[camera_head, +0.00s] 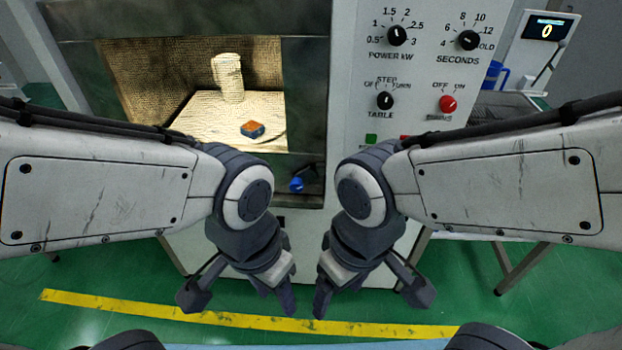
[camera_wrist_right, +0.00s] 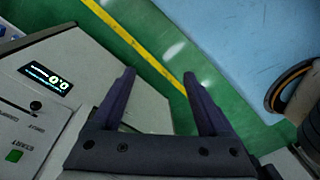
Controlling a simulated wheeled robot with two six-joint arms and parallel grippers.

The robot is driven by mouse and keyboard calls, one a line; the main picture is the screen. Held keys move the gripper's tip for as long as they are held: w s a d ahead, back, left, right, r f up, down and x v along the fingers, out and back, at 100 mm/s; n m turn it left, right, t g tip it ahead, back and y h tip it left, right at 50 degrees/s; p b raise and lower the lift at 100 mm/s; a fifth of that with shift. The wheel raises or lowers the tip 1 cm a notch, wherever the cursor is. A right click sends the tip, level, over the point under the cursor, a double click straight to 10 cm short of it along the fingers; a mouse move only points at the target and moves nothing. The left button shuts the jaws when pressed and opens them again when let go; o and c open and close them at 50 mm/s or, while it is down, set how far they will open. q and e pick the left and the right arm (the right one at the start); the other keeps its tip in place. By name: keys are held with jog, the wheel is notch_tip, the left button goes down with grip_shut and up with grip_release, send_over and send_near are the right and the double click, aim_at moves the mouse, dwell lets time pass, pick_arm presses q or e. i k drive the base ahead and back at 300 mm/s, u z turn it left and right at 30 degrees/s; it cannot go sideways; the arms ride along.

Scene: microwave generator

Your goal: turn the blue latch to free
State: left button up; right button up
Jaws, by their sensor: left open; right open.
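The blue latch (camera_head: 297,184) is a small blue knob at the lower right of the microwave's dark front frame (camera_head: 307,95). It shows between my two wrists. Its turned angle is hard to read at this size. My left gripper (camera_head: 240,299) is open and empty, below and left of the latch, pointing down. My right gripper (camera_head: 371,299) is open and empty, below and right of the latch. Both are apart from the latch. The right gripper's open fingers also show in the right wrist view (camera_wrist_right: 158,80), with nothing between them; the latch is not visible there.
A pale cylinder (camera_head: 228,78) and a small orange-topped blue block (camera_head: 253,129) are inside the lit chamber. The control panel (camera_head: 425,75) has black knobs and a red one. A display reading 0 (camera_head: 546,30) stands at right. Green floor has a yellow stripe (camera_head: 250,317).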

aim_at(308, 174)
jog(key=z, duration=0.6)
jog(key=k, duration=0.95)
jog(key=u, duration=0.9)
jog(key=i, duration=0.5)
jog(key=u, duration=0.05)
